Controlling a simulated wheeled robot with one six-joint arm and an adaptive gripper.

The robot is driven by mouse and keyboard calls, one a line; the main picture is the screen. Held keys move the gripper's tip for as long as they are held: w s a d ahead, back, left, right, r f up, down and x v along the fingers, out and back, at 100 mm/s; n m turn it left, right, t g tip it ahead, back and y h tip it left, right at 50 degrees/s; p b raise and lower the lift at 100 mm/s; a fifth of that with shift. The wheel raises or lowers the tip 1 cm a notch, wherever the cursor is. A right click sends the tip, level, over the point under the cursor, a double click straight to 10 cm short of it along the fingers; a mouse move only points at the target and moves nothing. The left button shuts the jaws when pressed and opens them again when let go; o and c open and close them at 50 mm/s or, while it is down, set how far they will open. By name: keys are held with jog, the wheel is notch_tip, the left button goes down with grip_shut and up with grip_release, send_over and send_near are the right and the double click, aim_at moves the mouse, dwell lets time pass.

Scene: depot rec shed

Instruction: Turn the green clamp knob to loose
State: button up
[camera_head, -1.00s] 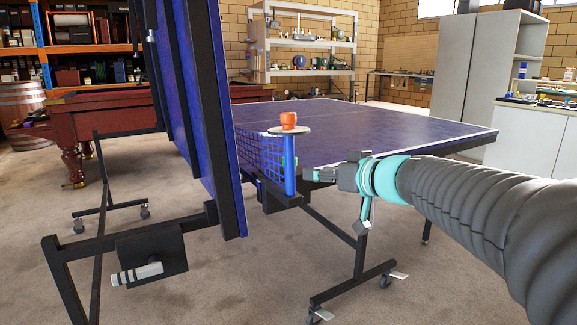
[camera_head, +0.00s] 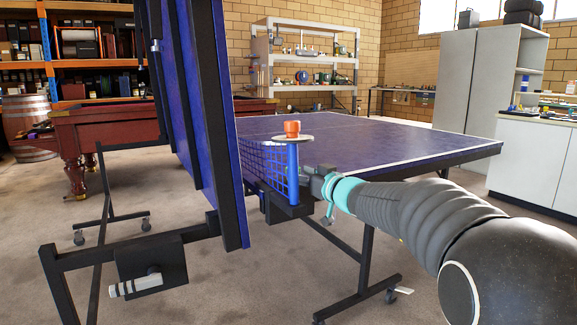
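The folding table-tennis table has one half lying flat (camera_head: 380,140) and the other half (camera_head: 180,100) standing upright. A blue net (camera_head: 262,165) runs behind the post. I cannot make out the green clamp knob; it may be hidden behind the post or my gripper. My gripper (camera_head: 308,182) is just right of the post, pointing left, very close to it; contact is unclear. Its fingers are too small and overlapped to read.
The upright half's dark frame (camera_head: 50,265) and a box with a pale handle (camera_head: 135,285) stand at the left. A black leg frame (camera_head: 365,250) on castors is below the flat half. A red billiard table (camera_head: 110,125) is behind. Carpet is clear in front.

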jog(key=p+x, duration=0.1)
jog(key=x, duration=0.5)
jog(key=shift+w+a, duration=0.1)
jog(key=shift+w, duration=0.1)
jog(key=shift+f, duration=0.1)
jog(key=c, duration=0.9)
